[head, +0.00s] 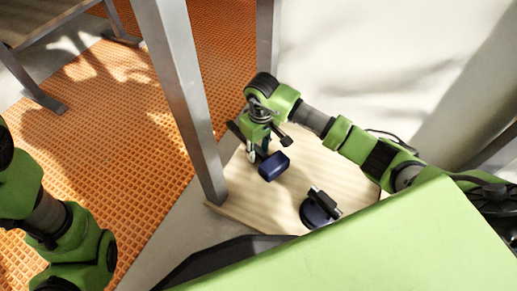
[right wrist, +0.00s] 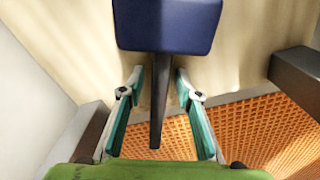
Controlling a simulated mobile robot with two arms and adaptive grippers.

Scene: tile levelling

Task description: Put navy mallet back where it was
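The navy mallet (head: 273,166) has a blocky head and lies over the pale wooden board (head: 240,199) in the head view. My right gripper (head: 258,152) is just above and beside it. In the right wrist view the mallet's head (right wrist: 168,25) is at the top, and its dark handle (right wrist: 158,95) runs down between the two teal-padded fingers of my right gripper (right wrist: 159,76). The fingers are open, with a gap on each side of the handle. My left arm shows at the left of the head view, but its gripper is not visible.
A round dark-blue tool with a black handle (head: 318,209) sits on the board to the right of the mallet. A grey metal post (head: 186,95) stands left of the board. Orange grating (head: 95,145) covers the floor at left.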

